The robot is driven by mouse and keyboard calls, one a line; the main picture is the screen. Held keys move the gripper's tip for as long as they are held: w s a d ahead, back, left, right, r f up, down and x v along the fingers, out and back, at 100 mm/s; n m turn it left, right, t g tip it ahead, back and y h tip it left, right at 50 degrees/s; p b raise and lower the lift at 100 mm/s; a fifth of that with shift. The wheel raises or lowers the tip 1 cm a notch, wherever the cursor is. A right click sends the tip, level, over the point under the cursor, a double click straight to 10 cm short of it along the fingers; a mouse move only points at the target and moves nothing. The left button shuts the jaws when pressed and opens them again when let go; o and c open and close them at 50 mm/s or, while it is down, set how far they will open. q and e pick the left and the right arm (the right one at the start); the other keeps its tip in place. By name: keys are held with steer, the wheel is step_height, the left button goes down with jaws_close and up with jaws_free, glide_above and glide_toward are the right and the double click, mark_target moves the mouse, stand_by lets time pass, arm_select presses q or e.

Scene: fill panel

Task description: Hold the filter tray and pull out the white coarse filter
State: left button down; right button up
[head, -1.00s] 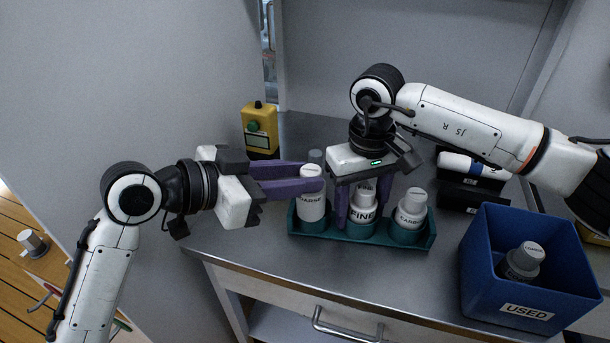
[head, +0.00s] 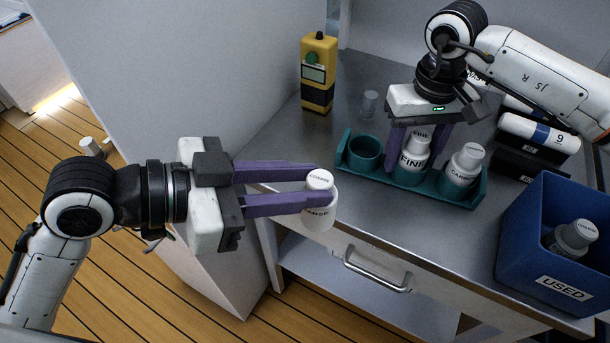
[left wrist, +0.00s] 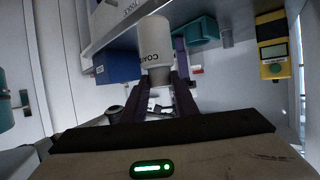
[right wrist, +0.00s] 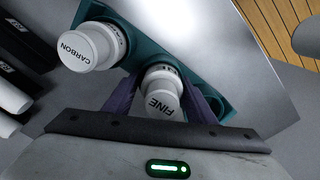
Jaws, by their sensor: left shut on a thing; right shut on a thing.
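The white coarse filter (head: 318,210), with its capped end up, is held between the purple fingers of my left gripper (head: 318,185). It is clear of the tray, in front of the counter edge, and also shows in the left wrist view (left wrist: 155,38). The teal filter tray (head: 478,192) stands on the counter with its left socket (head: 365,152) empty. The FINE filter (head: 413,158) is in the middle socket and the CARBON filter (head: 463,165) in the right one. My right gripper (head: 418,160) straddles the FINE filter, shut on the tray around the middle; its fingertips are partly hidden.
A blue USED bin (head: 525,250) at the counter's right holds a grey filter (head: 572,238). A yellow device (head: 318,72) and a small clear cup (head: 370,103) stand behind the tray. White cylinders on black stands (head: 540,132) are at the right. A drawer handle (head: 375,270) sticks out below.

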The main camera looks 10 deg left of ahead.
steer(key=o, duration=1.2)
step_height(320, 180, up, 12)
steer(key=shift+a, duration=0.15)
steer(key=shift+s, duration=0.15)
